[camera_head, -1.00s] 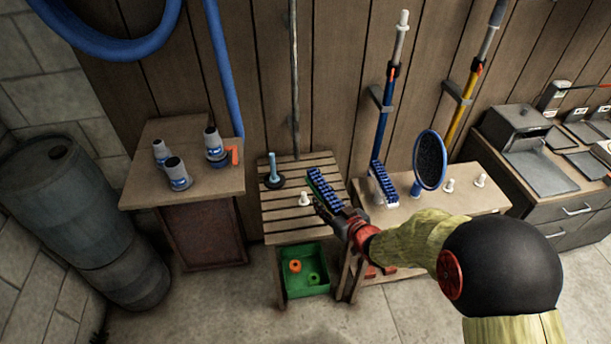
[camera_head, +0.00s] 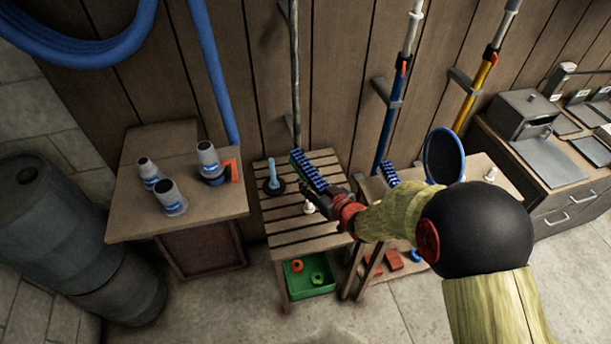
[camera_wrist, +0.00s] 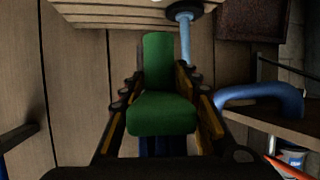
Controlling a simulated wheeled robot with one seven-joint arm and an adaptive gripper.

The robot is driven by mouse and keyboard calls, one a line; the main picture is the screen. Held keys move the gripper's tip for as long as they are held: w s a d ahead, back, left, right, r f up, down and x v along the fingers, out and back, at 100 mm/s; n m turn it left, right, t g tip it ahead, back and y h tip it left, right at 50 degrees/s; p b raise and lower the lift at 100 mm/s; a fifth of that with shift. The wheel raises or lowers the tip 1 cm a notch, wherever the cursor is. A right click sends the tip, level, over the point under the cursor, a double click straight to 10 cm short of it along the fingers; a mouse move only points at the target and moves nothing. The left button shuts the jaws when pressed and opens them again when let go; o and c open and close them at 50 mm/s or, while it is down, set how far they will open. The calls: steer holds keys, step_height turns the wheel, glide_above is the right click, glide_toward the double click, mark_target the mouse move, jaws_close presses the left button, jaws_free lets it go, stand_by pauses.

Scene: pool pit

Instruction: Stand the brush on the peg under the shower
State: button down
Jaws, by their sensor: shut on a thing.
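My gripper (camera_head: 333,200) is shut on a brush (camera_head: 308,170) with a green body and blue bristles. In the head view the brush is tilted above the slatted table (camera_head: 280,228), its far end up and to the left. In the wrist view its green part (camera_wrist: 160,110) sits between the fingers. A light-blue peg (camera_head: 273,178) on a black round base stands on the table, left of the brush and apart from it; it also shows in the wrist view (camera_wrist: 185,40). A short white peg (camera_head: 308,207) stands near the gripper. The shower head is not visible.
A grey pipe (camera_head: 294,60) runs down the plank wall behind. A wooden cabinet (camera_head: 130,220) with several bottles stands left. A green bin (camera_head: 310,276) lies below the slats. On the right table are a blue-bristled brush (camera_head: 389,174) and a dark oval-headed tool (camera_head: 443,158).

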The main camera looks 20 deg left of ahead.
steer(key=shift+f+b, duration=1)
steer(key=shift+f, duration=0.35)
steer(key=shift+d+f, duration=0.1)
steer(key=shift+f, duration=0.05)
steer(key=shift+s+f+b, duration=0.1)
steer(key=shift+f+b, duration=0.1)
steer(key=shift+b, duration=0.1)
steer(key=shift+f, duration=0.2)
steer(key=shift+f+b, duration=0.25)
steer(key=shift+b, duration=0.15)
steer(key=shift+f, duration=0.1)
stand_by(0.3)
steer(key=shift+f+b, duration=0.75)
steer(key=shift+f, duration=0.15)
steer(key=shift+f, duration=0.2)
steer(key=shift+f+b, duration=0.65)
